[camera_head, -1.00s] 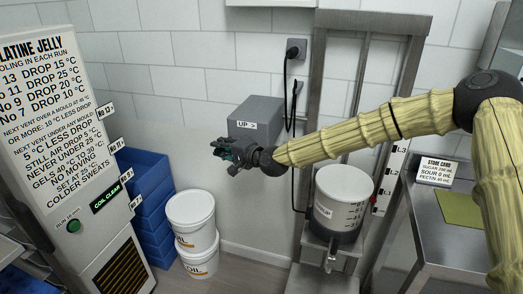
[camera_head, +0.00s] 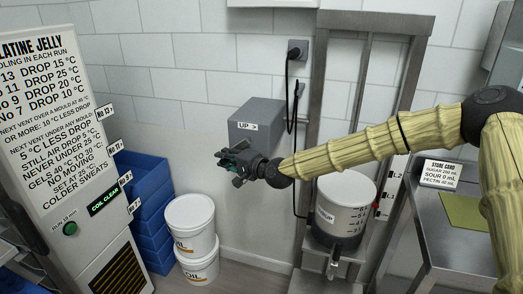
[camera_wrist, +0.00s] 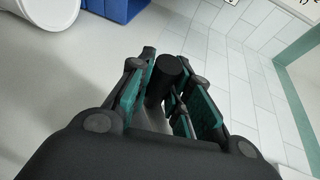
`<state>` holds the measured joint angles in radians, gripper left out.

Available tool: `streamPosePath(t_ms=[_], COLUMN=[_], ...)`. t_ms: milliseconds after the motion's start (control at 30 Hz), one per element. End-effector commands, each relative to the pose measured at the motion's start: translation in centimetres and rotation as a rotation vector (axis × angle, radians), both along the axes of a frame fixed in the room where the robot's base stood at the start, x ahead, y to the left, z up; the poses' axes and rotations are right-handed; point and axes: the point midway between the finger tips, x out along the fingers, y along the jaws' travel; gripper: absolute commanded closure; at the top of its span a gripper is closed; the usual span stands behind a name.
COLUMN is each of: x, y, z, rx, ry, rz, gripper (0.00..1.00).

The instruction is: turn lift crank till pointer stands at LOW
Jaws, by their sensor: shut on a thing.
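The grey lift box (camera_head: 257,122) with an "UP >" label is on the wall in the head view. My gripper (camera_head: 232,160) is in front of its lower left side. In the wrist view my gripper (camera_wrist: 167,105) has its teal pads around a black cylindrical crank handle (camera_wrist: 168,76) and is shut on it. The rest of the crank is mostly hidden. A white-topped depositor hopper (camera_head: 345,192) stands on the steel lift frame (camera_head: 322,95). A small red mark, perhaps the pointer (camera_head: 376,206), shows beside the scale labels L2 (camera_head: 397,174) and L1 (camera_head: 391,196). No LOW label is readable.
My forearm crosses in front of the lift frame and hides part of the scale. White buckets (camera_head: 195,228) and blue crates (camera_head: 147,205) stand below left. A labelled cooling cabinet (camera_head: 75,165) is at left. A steel table (camera_head: 440,250) with a store card (camera_head: 441,174) is at right.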

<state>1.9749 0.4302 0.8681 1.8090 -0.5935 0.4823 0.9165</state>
Motion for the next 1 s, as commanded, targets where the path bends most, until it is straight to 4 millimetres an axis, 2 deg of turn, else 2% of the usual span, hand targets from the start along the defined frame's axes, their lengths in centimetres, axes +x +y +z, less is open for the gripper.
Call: streamPosePath(t_ms=[33,233,667,1000], x=[-0.3,-0.9,-1.1,-1.8], y=[-0.4,-2.0,-2.4,-5.3], z=[-0.8,-2.0,-2.2,-2.7], rx=[0.000,0.000,-0.002,-0.002], ry=[0.005,0.005,0.005,0.003], rz=[0.001,0.001,0.002,0.000], gripper=[0.97,0.97,0.98,0.97])
